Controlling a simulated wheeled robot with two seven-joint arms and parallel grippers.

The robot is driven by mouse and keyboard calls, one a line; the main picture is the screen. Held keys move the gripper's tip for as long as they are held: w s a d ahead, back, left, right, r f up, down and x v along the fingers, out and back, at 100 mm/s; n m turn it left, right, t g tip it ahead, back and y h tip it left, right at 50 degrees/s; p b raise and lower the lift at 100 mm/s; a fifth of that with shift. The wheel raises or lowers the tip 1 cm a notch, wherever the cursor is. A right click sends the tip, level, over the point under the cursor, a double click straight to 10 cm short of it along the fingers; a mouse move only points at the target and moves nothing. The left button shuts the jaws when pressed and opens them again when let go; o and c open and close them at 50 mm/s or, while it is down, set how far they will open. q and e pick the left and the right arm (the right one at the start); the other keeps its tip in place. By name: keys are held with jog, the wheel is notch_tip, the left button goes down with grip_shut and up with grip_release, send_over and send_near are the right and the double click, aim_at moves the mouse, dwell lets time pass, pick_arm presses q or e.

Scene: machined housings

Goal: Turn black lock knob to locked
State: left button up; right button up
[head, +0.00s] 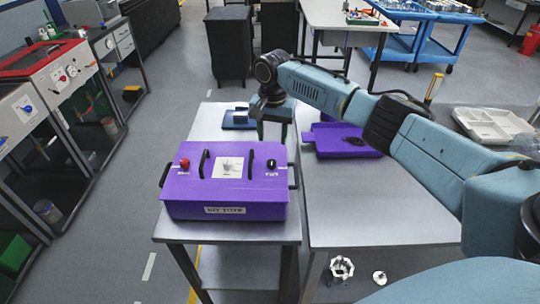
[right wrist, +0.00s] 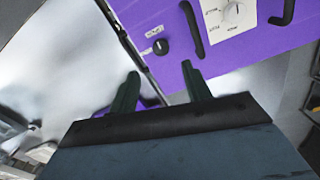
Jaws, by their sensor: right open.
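The purple box (head: 225,190) stands on a grey table, and its top carries the small black lock knob (head: 271,163) near the right edge. In the right wrist view the black knob (right wrist: 161,47) shows a pale pointer line beside a small white label; I cannot read which setting it points to. My right gripper (head: 272,131) is open and empty, just behind the box's far right corner. In the right wrist view the two dark fingertips (right wrist: 160,70) are apart, with the knob beyond the gap between them, not touched. My left gripper is not in view.
The box top also has a red knob (head: 185,163), a white dial plate (head: 228,167) and black handles (head: 250,165) close to the lock knob. A purple tray (head: 345,149) lies on the right table, a white tray (head: 490,126) farther right.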

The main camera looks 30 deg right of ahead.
send_over(272, 162)
notch_tip(272, 162, down, 4)
jog(key=shift+f, duration=0.1)
notch_tip(272, 162, down, 5)
jog(key=shift+w+r, duration=0.1)
jog(key=shift+f, duration=0.3)
jog(key=shift+c, duration=0.5)
jog(key=c, duration=0.9)
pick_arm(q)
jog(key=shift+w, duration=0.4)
